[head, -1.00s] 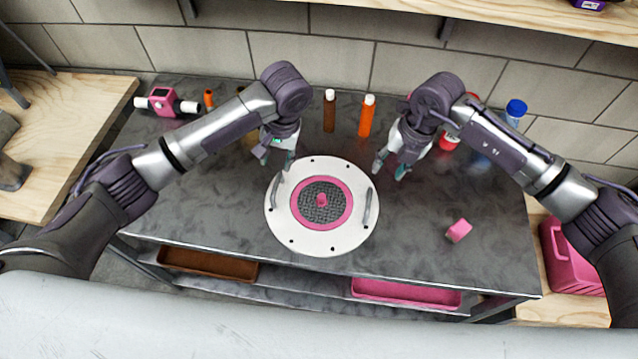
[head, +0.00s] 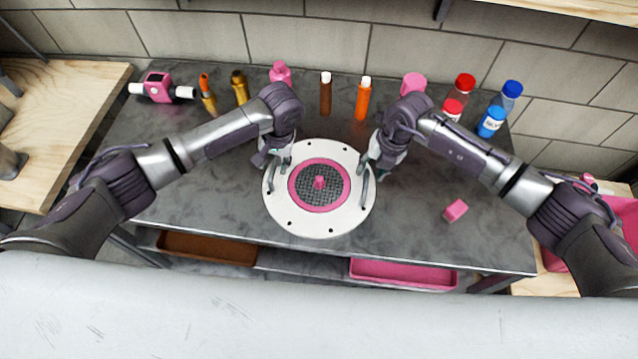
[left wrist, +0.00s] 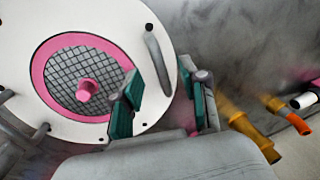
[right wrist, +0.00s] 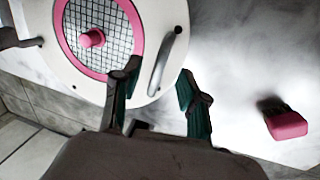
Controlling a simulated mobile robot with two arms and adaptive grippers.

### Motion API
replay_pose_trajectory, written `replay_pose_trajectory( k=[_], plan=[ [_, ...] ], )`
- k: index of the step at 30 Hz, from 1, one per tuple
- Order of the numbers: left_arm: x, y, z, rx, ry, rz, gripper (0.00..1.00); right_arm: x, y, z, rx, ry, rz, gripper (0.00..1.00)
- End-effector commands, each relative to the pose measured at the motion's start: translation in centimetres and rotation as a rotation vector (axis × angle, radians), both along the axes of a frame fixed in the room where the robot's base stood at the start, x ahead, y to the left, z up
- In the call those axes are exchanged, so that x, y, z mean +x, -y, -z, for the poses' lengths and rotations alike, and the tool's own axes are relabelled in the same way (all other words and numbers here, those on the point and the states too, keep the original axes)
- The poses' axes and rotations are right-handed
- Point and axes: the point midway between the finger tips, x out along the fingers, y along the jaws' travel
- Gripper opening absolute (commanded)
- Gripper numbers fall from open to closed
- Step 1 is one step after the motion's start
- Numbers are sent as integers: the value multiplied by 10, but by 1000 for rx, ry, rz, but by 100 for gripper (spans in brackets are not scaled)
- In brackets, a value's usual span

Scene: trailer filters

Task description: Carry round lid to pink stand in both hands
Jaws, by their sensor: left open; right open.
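The round white lid (head: 278,212), with a pink ring, dark mesh and pink centre knob, lies flat on the grey table. It has a grey bar handle on each side. My left gripper (head: 278,166) is open at the left handle; in the left wrist view the handle (left wrist: 158,60) reaches in between the fingers. My right gripper (head: 371,170) is open at the right handle; in the right wrist view that handle (right wrist: 162,62) lies between the spread fingers. Neither gripper is closed on a handle. I cannot tell which pink thing is the stand.
A pink block (head: 455,210) lies right of the lid. Several bottles, including a brown one (head: 326,95) and an orange one (head: 363,100), line the table's back. A pink device (head: 158,88) is at back left. A pink tray (head: 405,272) sits below the table.

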Motion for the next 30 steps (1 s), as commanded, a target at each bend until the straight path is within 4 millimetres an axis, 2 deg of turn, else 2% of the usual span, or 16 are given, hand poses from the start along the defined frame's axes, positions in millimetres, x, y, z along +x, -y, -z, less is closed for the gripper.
replay_pose_trajectory(
  k=[3,9,20,21,23,28,30],
  plan=[
    [0,-4,19,1,-1,0,43,0,-4,20,0,-2,0,43],
    [1,-7,39,0,0,1,43,1,-8,39,0,1,0,43],
    [1,-8,44,-1,1,1,43,1,-8,44,0,1,-1,43],
    [1,-8,44,-1,1,1,42,1,-8,44,0,1,0,42],
    [1,-8,43,-1,1,1,32,1,-8,44,0,1,0,32],
    [1,-8,43,-1,1,1,3,1,-8,43,0,1,0,3],
    [1,-8,43,0,1,1,0,1,-8,43,0,1,0,0]
  ],
)
